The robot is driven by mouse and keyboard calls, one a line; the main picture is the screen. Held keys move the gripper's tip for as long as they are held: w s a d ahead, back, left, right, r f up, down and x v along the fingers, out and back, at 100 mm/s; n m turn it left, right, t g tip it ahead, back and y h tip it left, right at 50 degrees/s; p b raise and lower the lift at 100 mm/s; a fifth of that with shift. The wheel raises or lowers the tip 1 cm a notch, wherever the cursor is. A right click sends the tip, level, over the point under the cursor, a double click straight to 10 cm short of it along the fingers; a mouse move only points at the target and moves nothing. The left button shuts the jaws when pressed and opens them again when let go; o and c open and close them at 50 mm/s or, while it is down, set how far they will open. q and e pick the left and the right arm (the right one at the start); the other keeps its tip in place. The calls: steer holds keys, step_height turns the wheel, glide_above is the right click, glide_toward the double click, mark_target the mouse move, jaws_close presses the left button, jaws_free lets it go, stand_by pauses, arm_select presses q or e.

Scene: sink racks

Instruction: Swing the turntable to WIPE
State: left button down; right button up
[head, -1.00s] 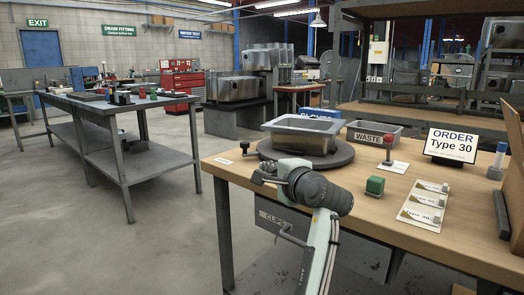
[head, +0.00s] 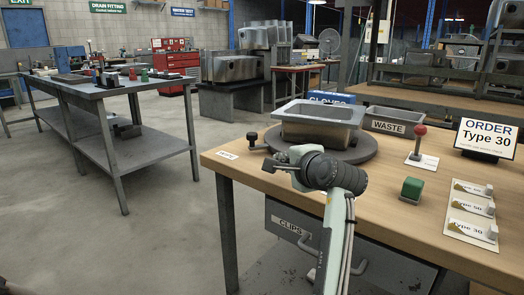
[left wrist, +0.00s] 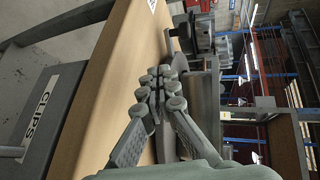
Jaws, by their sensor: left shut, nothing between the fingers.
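The turntable (head: 368,152) is a dark round disc on the wooden bench, bearing a grey metal sink (head: 318,130). A black knob (head: 252,137) stands at its left side. My left gripper (head: 270,166) is over the bench's near left part, in front of the turntable and close to the knob. It also shows in the left wrist view (left wrist: 163,84), fingers together and empty. Whether it touches the turntable cannot be told. A small white label (head: 228,155) lies at the bench's left edge, its text too small to read. My right gripper is not in view.
Right of the turntable are a WASTE bin (head: 395,122), a red-knobbed lever (head: 420,143), a green block (head: 412,189), a card with several tags (head: 471,210) and an ORDER Type 30 sign (head: 487,138). A CLIPS drawer (head: 290,225) is below the bench.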

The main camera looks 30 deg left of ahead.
arm_select(q)
steer(key=x, duration=1.1)
steer(key=shift+w+a+r+b, duration=0.1)
steer(key=shift+a+r+b, duration=0.1)
steer(key=shift+r+b, duration=0.1)
steer(key=shift+w+a, duration=0.45)
steer(key=shift+a, duration=0.15)
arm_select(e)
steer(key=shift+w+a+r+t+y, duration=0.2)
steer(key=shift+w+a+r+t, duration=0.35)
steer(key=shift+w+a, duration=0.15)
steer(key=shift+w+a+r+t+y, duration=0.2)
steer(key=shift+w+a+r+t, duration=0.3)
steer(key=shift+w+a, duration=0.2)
